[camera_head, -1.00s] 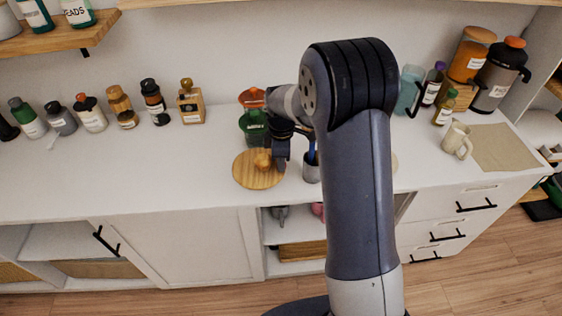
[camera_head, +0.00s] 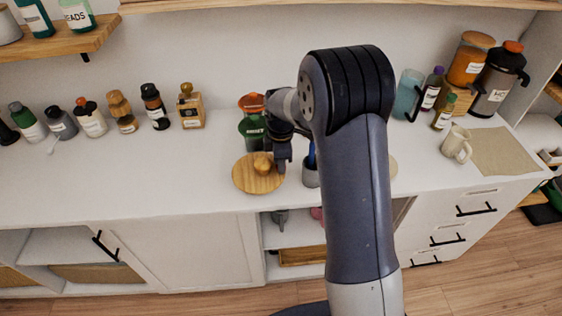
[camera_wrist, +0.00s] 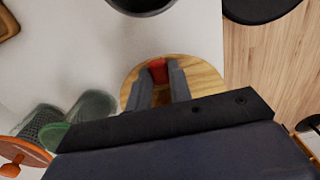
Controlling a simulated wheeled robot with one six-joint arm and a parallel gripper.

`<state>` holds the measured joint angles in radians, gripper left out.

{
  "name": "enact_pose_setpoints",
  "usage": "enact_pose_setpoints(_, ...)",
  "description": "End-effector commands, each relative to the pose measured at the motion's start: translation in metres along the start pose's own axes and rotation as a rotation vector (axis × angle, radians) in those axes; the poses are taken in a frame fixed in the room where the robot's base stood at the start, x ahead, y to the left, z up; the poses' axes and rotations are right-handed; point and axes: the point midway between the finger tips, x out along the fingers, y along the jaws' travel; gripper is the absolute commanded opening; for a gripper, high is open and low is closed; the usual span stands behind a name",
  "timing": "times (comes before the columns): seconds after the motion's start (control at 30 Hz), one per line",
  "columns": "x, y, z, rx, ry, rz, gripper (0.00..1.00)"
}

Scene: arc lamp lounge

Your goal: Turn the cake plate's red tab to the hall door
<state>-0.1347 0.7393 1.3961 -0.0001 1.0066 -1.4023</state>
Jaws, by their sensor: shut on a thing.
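The cake plate (camera_head: 242,182) is a round wooden disc on the white counter, with a rounded tan knob or cake (camera_head: 263,167) on it. It also shows in the wrist view (camera_wrist: 206,78), beneath the fingers. The red tab (camera_wrist: 158,73) sits between my fingertips at the plate's edge in the wrist view. My gripper (camera_wrist: 159,68) is shut on this red tab. In the head view my gripper (camera_head: 282,163) is at the plate's right edge, and the tab is hidden there. No hall door is in view.
A green container with an orange top (camera_head: 252,132) stands just behind the plate. A grey cup (camera_head: 311,175) stands close to its right. Several bottles line the back of the counter (camera_head: 150,185). The counter is clear left of the plate. A mug (camera_head: 457,145) stands far right.

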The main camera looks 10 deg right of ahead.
Motion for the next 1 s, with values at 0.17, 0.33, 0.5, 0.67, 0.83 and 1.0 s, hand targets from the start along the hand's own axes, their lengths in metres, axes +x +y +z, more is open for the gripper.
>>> enact_pose_setpoints(0.17, -0.001, 0.001, -0.001, 0.001, 0.002, 0.004, 0.30)
enact_pose_setpoints(0.33, -0.001, 0.000, 0.000, 0.001, 0.001, 0.002, 0.42)
enact_pose_setpoints(0.5, 0.000, 0.000, 0.000, 0.001, 0.000, 0.001, 0.42)
enact_pose_setpoints(0.67, -0.010, 0.001, 0.000, 0.001, 0.001, 0.004, 0.42)
enact_pose_setpoints(0.83, -0.041, 0.001, 0.000, 0.000, 0.001, 0.007, 0.42)
enact_pose_setpoints(1.0, -0.075, 0.001, -0.001, 0.000, 0.001, 0.007, 0.42)
